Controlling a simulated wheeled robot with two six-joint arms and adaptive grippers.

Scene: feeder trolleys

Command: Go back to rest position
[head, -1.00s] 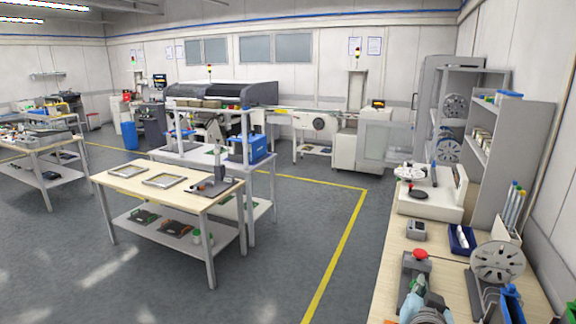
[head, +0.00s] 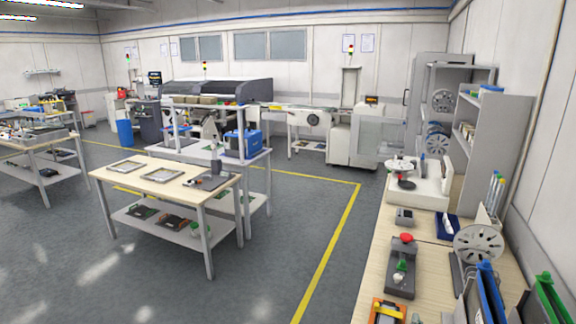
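Neither of my grippers shows in the head view, and no part of my arms can be made out. The task names no object. The nearest surface is a wooden-topped bench (head: 362,285) along the right side. On it stands a dark device with a red knob (head: 406,238). Whether my grippers hold anything cannot be seen.
A reel stand with a grey disc (head: 478,243), blue (head: 488,290) and green (head: 548,298) upright panels and an orange item (head: 386,311) crowd the bench. A table with frames (head: 205,196) stands left. Grey floor (head: 275,270) with a yellow line lies clear between.

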